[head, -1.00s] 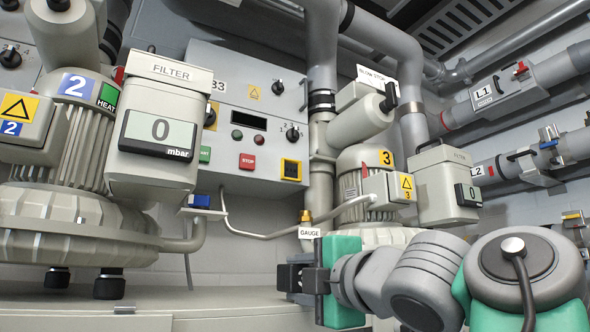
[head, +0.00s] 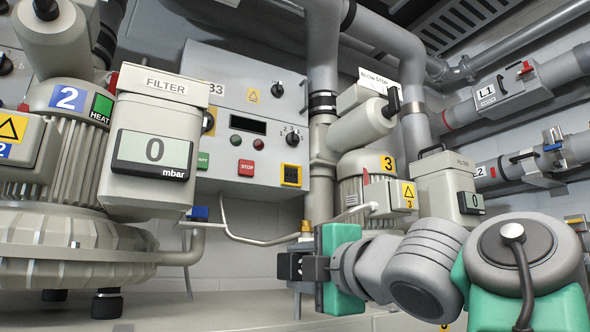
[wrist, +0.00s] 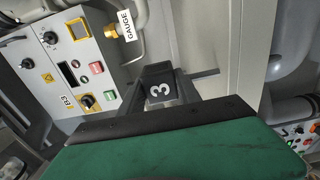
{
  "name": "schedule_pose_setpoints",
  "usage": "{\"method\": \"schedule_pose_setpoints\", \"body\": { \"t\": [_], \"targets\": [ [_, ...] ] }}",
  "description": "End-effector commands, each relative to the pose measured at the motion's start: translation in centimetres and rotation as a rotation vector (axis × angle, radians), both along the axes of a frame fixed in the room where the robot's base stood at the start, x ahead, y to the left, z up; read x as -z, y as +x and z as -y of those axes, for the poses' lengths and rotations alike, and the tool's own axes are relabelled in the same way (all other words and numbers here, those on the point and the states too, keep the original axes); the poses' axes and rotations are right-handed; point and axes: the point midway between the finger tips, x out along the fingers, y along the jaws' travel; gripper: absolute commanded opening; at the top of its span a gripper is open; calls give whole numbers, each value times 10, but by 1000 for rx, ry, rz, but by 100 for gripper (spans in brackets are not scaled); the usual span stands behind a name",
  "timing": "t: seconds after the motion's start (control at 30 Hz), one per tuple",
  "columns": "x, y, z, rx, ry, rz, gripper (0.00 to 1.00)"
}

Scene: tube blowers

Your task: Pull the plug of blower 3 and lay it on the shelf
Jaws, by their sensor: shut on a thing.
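My gripper (head: 300,268) is shut on a black plug (wrist: 158,90) marked with a white 3. The wrist view shows the plug between the two dark fingers. In the head view the plug is hard to tell apart from the fingers. The plug is clear of the yellow-framed socket (head: 291,174) on the B3 control box, which also shows in the wrist view (wrist: 78,29). Blower 3 (head: 352,190) stands behind and above my gripper. The pale shelf top (head: 220,306) runs below and left of the gripper.
Blower 2 (head: 62,240) and its filter housing (head: 150,110) fill the left side. A brass fitting (head: 306,227) with a GAUGE label (wrist: 126,25) and a thin pale pipe (head: 262,241) are close behind the gripper. The shelf top between blower 2 and the gripper looks bare.

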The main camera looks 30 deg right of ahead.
Motion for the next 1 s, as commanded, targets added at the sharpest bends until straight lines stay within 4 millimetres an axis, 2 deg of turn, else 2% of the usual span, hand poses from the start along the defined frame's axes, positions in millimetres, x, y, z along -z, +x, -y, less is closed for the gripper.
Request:
{"method": "schedule_pose_setpoints", "body": {
  "t": [0.1, 0.37, 0.47, 1.0],
  "targets": [
    [-7, 0, 0, 0, 0, 0, 0],
    [-6, 0, 0, 0, -2, 0, 0],
    [-3, 0, 0, 0, -89, -4, 0],
    [-5, 0, 1, 0, -1451, -82, 0]
  ]
}}
